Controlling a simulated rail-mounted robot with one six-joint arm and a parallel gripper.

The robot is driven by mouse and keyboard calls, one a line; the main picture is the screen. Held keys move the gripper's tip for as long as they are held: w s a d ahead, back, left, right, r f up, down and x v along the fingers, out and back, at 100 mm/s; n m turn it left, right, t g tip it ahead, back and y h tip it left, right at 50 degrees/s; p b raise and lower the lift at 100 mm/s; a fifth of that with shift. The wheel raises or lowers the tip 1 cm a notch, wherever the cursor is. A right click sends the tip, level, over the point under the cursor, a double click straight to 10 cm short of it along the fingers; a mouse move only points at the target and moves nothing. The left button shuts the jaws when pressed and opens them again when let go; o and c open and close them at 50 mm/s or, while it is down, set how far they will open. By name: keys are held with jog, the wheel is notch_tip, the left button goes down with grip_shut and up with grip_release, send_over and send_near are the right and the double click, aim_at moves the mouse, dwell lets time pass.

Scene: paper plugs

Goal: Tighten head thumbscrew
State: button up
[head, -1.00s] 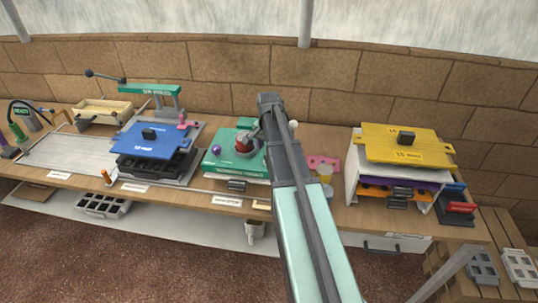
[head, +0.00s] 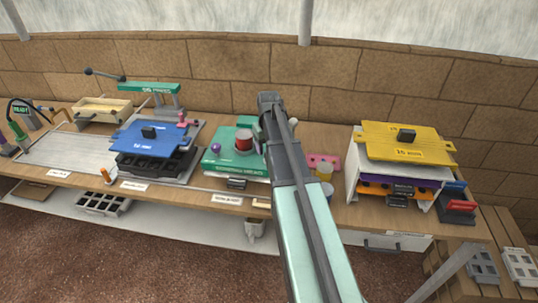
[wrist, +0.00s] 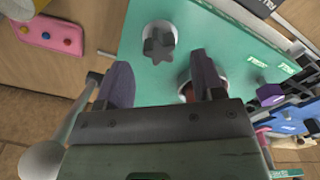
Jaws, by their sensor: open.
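A green seeding-head unit (head: 226,162) stands mid-bench in the head view, with a red round cylinder (head: 244,141) and a small purple knob (head: 215,146) on top. In the wrist view its green top (wrist: 222,45) carries a dark star-shaped knob (wrist: 158,46) in a pale round seat; the purple knob (wrist: 268,94) is at the right. I cannot tell which knob is the head thumbscrew. My gripper (wrist: 160,76) is open and empty, with the star knob beyond its two fingers and apart from them. The right finger partly hides the red cylinder (wrist: 186,90).
A blue plate (head: 155,141) on a dark tray stands to the left, with a green press (head: 150,88) behind. A pink button panel (head: 326,162) is right of my arm. A yellow plate (head: 405,142) tops a white rack farther right. A brick wall stands behind.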

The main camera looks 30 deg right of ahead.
jog(key=shift+f+b, duration=1.55)
jog(key=shift+f, duration=0.25)
jog(key=shift+r, duration=0.1)
jog(key=shift+c, duration=0.4)
jog(key=c, duration=0.8)
